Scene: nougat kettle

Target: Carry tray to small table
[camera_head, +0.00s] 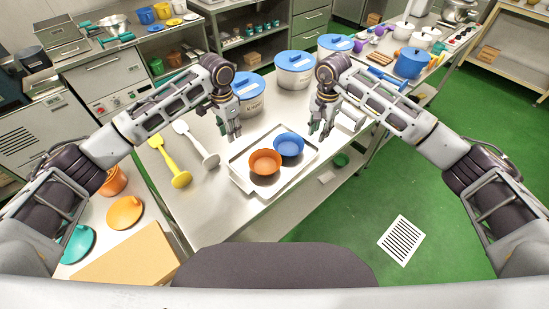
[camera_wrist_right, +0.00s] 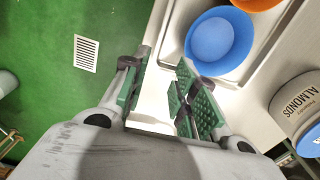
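The shallow metal tray (camera_head: 244,181) lies on the near end of the steel worktable (camera_head: 200,210). It holds an orange bowl (camera_head: 265,163) and a blue bowl (camera_head: 289,145). My left gripper (camera_head: 230,136) is above the worktable by the tray's far left side, open and empty. My right gripper (camera_head: 321,134) is by the tray's right side, open and empty. In the right wrist view, its fingers (camera_wrist_right: 160,75) are apart beside the tray's rim (camera_wrist_right: 181,32), not touching it. I cannot tell which surface is the small table.
A yellow tool (camera_head: 178,177) and a white tool (camera_head: 208,158) lie left of the tray. Blue-lidded tubs (camera_head: 294,72) stand behind it. A low surface at lower left holds an orange lid (camera_head: 124,213) and a cardboard box (camera_head: 130,262). Green floor (camera_head: 440,180) is open at right.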

